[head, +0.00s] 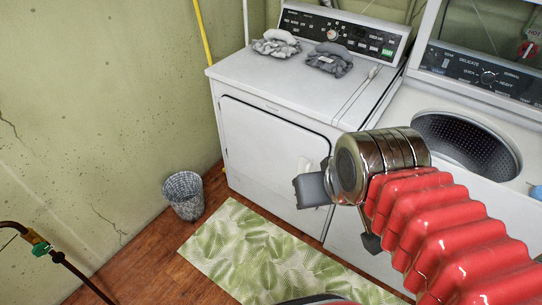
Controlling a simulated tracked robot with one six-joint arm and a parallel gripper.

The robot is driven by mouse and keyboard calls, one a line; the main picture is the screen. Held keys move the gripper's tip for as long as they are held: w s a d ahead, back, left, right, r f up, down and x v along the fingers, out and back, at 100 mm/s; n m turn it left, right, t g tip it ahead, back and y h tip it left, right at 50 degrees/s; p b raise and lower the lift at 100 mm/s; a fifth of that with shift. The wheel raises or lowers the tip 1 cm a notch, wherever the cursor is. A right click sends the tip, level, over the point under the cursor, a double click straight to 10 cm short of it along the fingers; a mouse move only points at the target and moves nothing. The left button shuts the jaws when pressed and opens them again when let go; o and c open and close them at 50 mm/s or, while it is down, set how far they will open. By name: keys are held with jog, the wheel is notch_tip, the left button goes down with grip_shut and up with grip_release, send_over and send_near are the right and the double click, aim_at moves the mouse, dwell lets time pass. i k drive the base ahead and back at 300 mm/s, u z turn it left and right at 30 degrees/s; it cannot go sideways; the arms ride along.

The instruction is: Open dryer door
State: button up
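The white dryer (290,95) stands against the back wall. Its front door (262,142) is a large white panel that looks shut. My gripper (316,189) is in front of the right part of the dryer front, near the door's right edge. My metal wrist and red ribbed arm hide most of it and the lower right of the dryer front. Only dark grey gripper parts show, so I cannot tell whether it is open, touching the door or holding anything. A small pale shape beside it may be a handle, but it is unclear.
Folded grey cloths (328,59) lie on the dryer top. A washer (400,110) with an open round drum opening stands at right. A wire wastebasket (184,195) is left of the dryer. A green leaf-patterned rug (245,245) covers the floor in front. A pipe valve (38,245) is at lower left.

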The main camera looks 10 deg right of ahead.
aim_at(272, 151)
jog(key=u, duration=0.1)
jog(key=i, duration=1)
jog(key=u, duration=1.65)
jog(key=k, duration=0.3)
jog(key=u, duration=0.2)
